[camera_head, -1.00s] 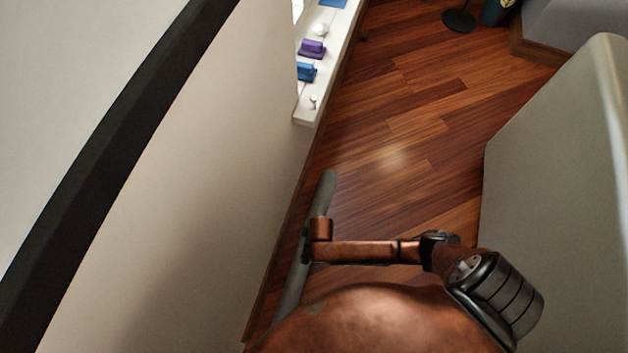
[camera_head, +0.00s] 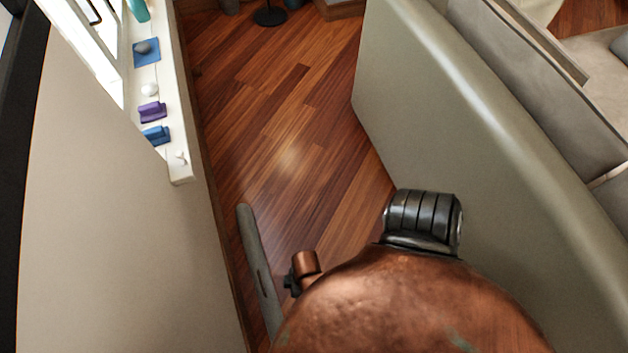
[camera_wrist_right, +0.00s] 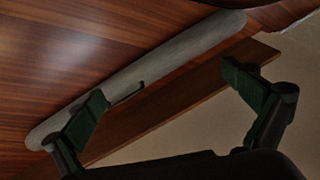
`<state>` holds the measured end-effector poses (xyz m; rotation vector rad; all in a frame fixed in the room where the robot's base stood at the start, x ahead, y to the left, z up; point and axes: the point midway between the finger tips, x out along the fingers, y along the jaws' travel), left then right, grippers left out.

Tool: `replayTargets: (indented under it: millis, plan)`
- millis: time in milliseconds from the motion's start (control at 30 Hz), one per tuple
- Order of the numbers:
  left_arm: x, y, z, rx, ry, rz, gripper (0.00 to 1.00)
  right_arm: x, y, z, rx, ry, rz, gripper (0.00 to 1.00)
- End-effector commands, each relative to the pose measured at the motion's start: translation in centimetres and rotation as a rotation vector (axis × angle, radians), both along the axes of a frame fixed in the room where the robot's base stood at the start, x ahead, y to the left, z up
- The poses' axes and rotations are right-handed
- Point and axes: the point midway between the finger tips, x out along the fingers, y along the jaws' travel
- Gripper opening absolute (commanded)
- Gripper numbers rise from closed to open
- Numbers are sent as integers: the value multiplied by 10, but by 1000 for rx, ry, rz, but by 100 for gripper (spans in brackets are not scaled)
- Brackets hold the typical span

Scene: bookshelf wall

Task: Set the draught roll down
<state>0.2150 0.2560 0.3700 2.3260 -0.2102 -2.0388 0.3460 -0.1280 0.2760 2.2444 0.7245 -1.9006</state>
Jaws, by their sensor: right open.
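The draught roll (camera_head: 258,262) is a long grey rounded bar. It appears to lie on the wooden floor alongside the foot of the wall, and its near end is hidden behind my copper-coloured body. In the right wrist view the roll (camera_wrist_right: 190,58) runs diagonally past the fingers, with a dark slot or strap near its middle. My right gripper (camera_wrist_right: 165,84) is open, its two dark green finger pads wide apart. The left pad overlaps the roll in the picture; contact cannot be told. Only a small part of the right gripper (camera_head: 292,283) shows in the head view. My left gripper is out of view.
A white window sill (camera_head: 178,105) on the left holds a purple object (camera_head: 152,111), blue objects and small white ones. A grey-green sofa back (camera_head: 440,110) stands on the right. The wooden floor (camera_head: 285,110) between them is clear. A dark round stand base (camera_head: 270,16) is at the far end.

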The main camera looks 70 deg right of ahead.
Motion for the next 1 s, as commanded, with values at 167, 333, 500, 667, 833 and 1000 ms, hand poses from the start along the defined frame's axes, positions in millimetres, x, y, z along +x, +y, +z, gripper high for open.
replayTargets:
  millis: [167,333,500,667,833,1000]
  plan:
    - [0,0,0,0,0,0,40,-63,-50,43,-8,24,-187,100]
    - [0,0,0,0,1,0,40,-108,-102,77,-70,41,-310,100]
    - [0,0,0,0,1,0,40,-129,-126,93,-111,49,-358,100]
    - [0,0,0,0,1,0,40,-131,-129,95,-116,50,-362,100]
    - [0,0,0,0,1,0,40,-131,-128,95,-115,50,-361,100]
    - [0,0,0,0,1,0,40,-131,-128,95,-115,50,-361,100]
